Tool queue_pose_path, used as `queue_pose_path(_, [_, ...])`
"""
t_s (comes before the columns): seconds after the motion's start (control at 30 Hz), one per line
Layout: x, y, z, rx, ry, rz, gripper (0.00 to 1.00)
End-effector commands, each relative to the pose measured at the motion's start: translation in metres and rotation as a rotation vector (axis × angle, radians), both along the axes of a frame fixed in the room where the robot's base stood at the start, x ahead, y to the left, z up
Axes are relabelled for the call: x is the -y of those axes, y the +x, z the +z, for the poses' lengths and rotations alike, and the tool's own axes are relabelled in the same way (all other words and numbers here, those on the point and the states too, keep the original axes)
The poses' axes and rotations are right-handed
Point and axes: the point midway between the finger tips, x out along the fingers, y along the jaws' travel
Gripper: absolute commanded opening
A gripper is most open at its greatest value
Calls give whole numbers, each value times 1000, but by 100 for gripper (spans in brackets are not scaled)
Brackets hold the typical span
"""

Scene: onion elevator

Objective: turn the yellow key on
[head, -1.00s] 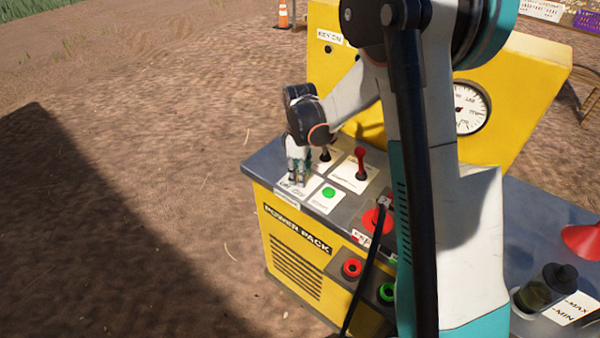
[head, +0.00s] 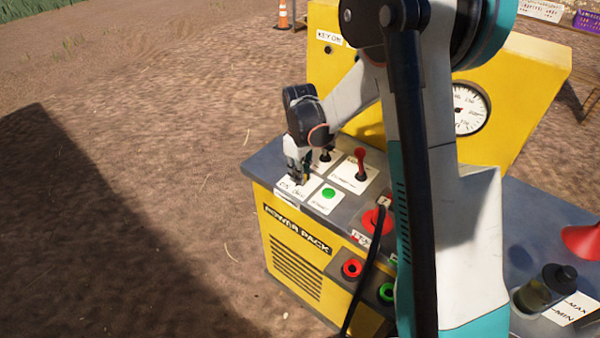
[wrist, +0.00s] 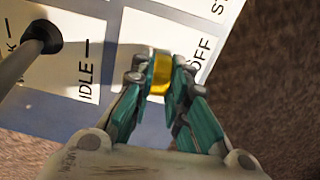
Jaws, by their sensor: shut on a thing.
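The yellow key (wrist: 160,72) stands between my fingertips in the wrist view, beside the white label marked "OFF". My gripper (wrist: 158,78) is shut on it, with a teal finger on each side. In the head view my gripper (head: 301,176) points down at the left front corner of the power pack's top panel. The key is hardly visible there, with only a small yellowish spot at the fingertips. Part of the label is hidden under my gripper.
A green button (head: 328,193), a red-handled lever (head: 361,164) and a red button (head: 376,221) are on the same panel. A black-knobbed lever (wrist: 42,38) stands near the "IDLE" label. A dial gauge (head: 468,108) is on the yellow panel behind. Open ground lies to the left.

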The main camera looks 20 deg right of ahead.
Motion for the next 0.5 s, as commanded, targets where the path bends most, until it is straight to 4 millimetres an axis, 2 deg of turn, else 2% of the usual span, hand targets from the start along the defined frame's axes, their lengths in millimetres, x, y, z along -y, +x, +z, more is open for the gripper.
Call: queue_pose_path(0.5, [0, 1, 0, 1, 0, -470, 0])
